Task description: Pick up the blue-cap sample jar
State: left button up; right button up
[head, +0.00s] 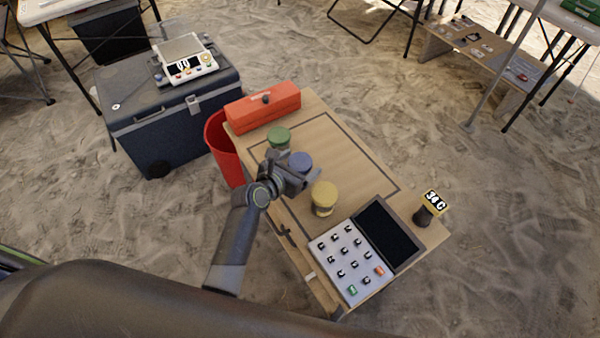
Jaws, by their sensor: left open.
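The blue-cap sample jar (301,161) stands on the wooden table (342,150) between a green-cap jar (278,137) and a yellow-cap jar (324,198). Its blue cap shows, but its lower body is hidden behind my gripper. My left gripper (297,178) is open right at the near side of the blue-cap jar. I cannot tell whether the fingers touch the jar or reach around it. My right gripper is not in view.
A red toolbox (263,106) sits at the table's far end, with a red bin (221,150) beside the table. The table's right middle is clear.

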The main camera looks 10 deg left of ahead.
pick_arm(q)
jog(key=shift+x, duration=1.35)
jog(key=shift+c, duration=0.2)
jog(key=c, duration=1.1)
jog(key=shift+o, duration=0.2)
